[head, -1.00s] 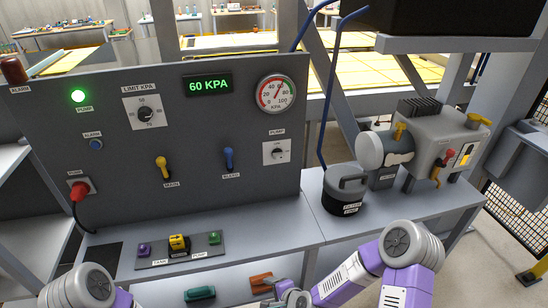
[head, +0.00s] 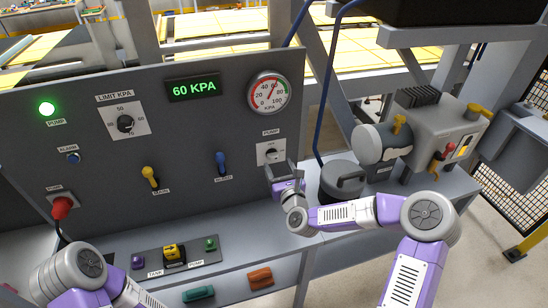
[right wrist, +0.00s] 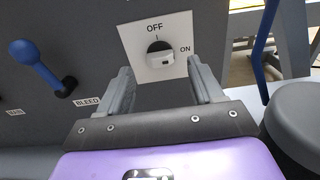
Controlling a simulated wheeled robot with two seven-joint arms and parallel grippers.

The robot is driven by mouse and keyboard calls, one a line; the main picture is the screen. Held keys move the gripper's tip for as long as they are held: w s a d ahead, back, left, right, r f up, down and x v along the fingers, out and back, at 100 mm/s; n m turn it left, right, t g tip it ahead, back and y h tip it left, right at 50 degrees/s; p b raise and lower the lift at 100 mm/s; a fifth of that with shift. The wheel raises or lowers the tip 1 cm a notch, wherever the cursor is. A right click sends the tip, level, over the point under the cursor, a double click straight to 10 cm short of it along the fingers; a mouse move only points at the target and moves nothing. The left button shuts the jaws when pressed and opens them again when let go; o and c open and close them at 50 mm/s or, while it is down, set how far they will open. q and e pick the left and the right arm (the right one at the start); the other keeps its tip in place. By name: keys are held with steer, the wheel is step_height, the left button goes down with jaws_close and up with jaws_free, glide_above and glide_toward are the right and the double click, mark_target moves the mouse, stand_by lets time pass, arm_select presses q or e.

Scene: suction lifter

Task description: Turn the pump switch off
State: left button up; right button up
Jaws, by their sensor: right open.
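The pump switch (head: 271,153) is a black rotary knob on a white plate at the right of the grey panel. In the right wrist view the knob (right wrist: 160,54) has OFF above it and ON to its right; its exact pointing direction is hard to tell. My right gripper (head: 281,170) is at the panel, just below the switch. In the right wrist view its open fingers (right wrist: 159,78) stand to either side below the knob, with nothing between them, apparently not touching it. My left arm shows at the lower left; its gripper is out of view.
The green pump lamp (head: 47,108) is lit and the display (head: 194,88) reads 60 KPA. The blue bleed lever (head: 221,162) sticks out left of the switch. A grey filter canister (head: 342,181) stands close to the right of my gripper.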

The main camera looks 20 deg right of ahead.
mark_target(273, 159)
steer(key=shift+w+a, duration=0.15)
steer(key=shift+w, duration=2.2)
steer(key=c, duration=1)
steer(key=n+b, duration=0.4)
steer(key=shift+a+f, duration=0.1)
steer(key=shift+f, duration=0.15)
steer(key=n+b, duration=0.5)
steer(key=shift+n, duration=0.4)
steer(key=n+b, duration=0.3)
steer(key=n, duration=0.1)
steer(key=shift+a+n+b, duration=0.1)
steer(key=shift+n+b, duration=0.2)
steer(key=shift+b, duration=0.05)
steer(key=shift+n+b, duration=0.95)
steer(key=shift+n, duration=0.85)
